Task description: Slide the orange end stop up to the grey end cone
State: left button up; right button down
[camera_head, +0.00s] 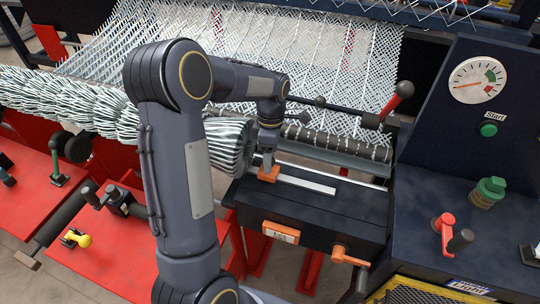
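The orange end stop (269,174) is a small block at the left end of a pale strip on the black bench. My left gripper (267,163) points straight down with its fingertips at the top of the block. The fingers are too small to show whether they grip it or only touch it. I cannot pick out the grey end cone with certainty; a small dark grey rounded tip (304,118) shows behind the gripper. My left arm hides part of the scene left of the bench. My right gripper is not in view.
The pale strip (308,182) runs clear to the right of the block. A rolled mesh (232,147) lies close on the left, and a dark spiral bar (345,146) runs behind.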

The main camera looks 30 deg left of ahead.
pick_arm(q)
notch_tip(320, 180, up, 8)
jog(key=w, duration=0.1)
jog(key=shift+w+a+f, duration=0.15)
jog(key=shift+w+a, duration=0.05)
jog(key=shift+a, duration=0.15)
